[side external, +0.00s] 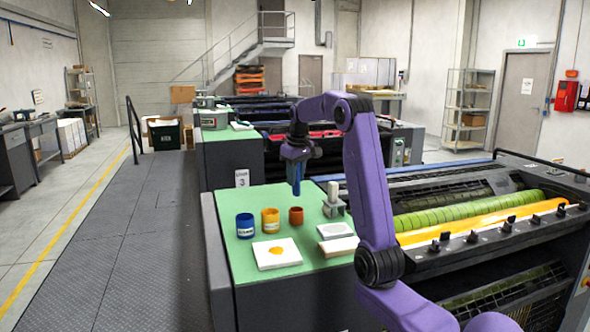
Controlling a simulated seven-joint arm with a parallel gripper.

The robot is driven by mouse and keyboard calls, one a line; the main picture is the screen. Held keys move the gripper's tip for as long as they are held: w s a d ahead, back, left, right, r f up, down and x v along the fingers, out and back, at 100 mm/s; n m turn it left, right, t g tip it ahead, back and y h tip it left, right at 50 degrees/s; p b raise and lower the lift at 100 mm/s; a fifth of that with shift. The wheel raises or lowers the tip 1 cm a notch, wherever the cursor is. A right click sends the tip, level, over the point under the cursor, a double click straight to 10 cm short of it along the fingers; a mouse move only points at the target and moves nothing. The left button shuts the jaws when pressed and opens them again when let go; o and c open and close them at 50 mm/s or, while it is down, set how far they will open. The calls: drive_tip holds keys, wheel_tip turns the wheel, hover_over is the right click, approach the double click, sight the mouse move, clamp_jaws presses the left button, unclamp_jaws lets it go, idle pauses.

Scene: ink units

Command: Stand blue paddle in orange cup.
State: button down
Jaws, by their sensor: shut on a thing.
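My gripper (297,160) is above the green worktop, pointing down and shut on the blue paddle (297,180). The paddle hangs upright from the jaws, its lower end just above the orange-brown cup (296,215) in this view. I cannot tell how far in front of or behind the cup it is. The cup is small and stands upright on the green worktop (222,200). Its inside is mostly not visible at this size.
A blue jar (245,226) and a yellow-orange jar (270,221) stand left of the cup. A white slab with an orange blob (277,254) lies in front. A grey block with a handle (334,206) and pale pads (337,246) are on the right, near the press rollers (470,213).

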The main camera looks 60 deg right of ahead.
sight(296, 196)
drive_tip(key=shift+f, duration=3.6)
drive_tip(key=c, duration=0.8)
unclamp_jaws()
wheel_tip(296, 196, up, 17)
drive_tip(key=s+a, duration=0.2)
drive_tip(key=shift+s+a, duration=0.25)
drive_tip(key=shift+a, duration=0.1)
